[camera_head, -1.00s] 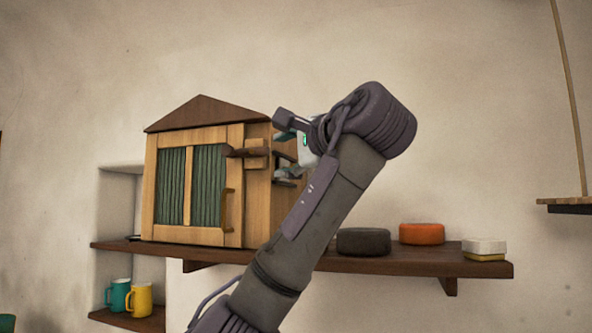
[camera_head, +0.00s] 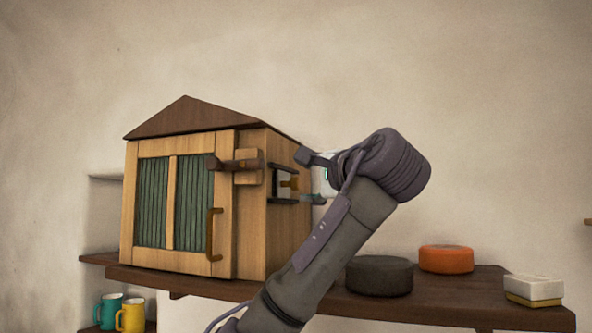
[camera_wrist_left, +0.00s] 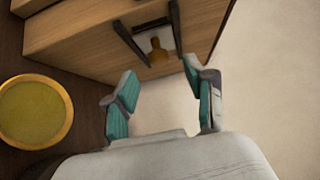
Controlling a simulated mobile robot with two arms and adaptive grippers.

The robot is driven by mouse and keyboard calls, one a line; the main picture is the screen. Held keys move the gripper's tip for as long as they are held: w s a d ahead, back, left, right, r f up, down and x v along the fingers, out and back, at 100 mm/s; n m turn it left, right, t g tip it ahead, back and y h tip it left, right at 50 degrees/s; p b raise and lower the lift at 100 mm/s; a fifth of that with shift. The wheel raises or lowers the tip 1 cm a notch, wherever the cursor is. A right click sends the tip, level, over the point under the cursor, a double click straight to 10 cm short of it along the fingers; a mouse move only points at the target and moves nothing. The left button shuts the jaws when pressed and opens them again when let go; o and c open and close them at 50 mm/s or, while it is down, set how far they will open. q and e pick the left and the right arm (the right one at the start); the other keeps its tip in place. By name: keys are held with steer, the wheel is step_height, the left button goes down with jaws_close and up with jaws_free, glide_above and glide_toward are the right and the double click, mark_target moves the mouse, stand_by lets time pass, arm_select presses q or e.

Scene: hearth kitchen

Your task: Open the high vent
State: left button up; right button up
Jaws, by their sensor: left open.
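A wooden cabinet (camera_head: 250,215) with a dark gabled roof stands on a shelf. On its right side is the vent (camera_head: 283,170), a small panel between two dark rails with a brass knob (camera_head: 291,183). The left wrist view shows the same knob (camera_wrist_left: 158,50) between the rails. My left gripper (camera_head: 315,180) is just right of the vent, partly hidden behind my own arm. In the left wrist view its teal-padded fingers (camera_wrist_left: 160,92) are apart, with nothing between them. The knob appears beyond the gap, not between the pads. My right gripper is not in view.
The cabinet front has a green-panelled door (camera_head: 172,205), a dark latch (camera_head: 232,163) and a handle (camera_head: 214,235). Black (camera_head: 379,275) and orange (camera_head: 446,258) round containers and a white-topped box (camera_head: 534,288) sit on the shelf (camera_head: 450,304). A yellow-rimmed round thing (camera_wrist_left: 68,112) is near the gripper.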

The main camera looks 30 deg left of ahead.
mark_target(299, 183)
arm_select(q)
steer(key=p+x, duration=0.1)
steer(key=x, duration=0.3)
steer(key=shift+w+a+p, duration=0.25)
steer(key=shift+w+p, duration=0.05)
steer(key=shift+w, duration=0.05)
steer(key=shift+p+x, duration=0.55)
steer(key=shift+x, duration=0.5)
steer(key=shift+w+a, duration=0.1)
steer(key=shift+w, duration=0.05)
steer(key=shift+a, duration=0.1)
steer(key=shift+w+a+f, duration=0.1)
steer(key=shift+f, duration=0.05)
jaws_close()
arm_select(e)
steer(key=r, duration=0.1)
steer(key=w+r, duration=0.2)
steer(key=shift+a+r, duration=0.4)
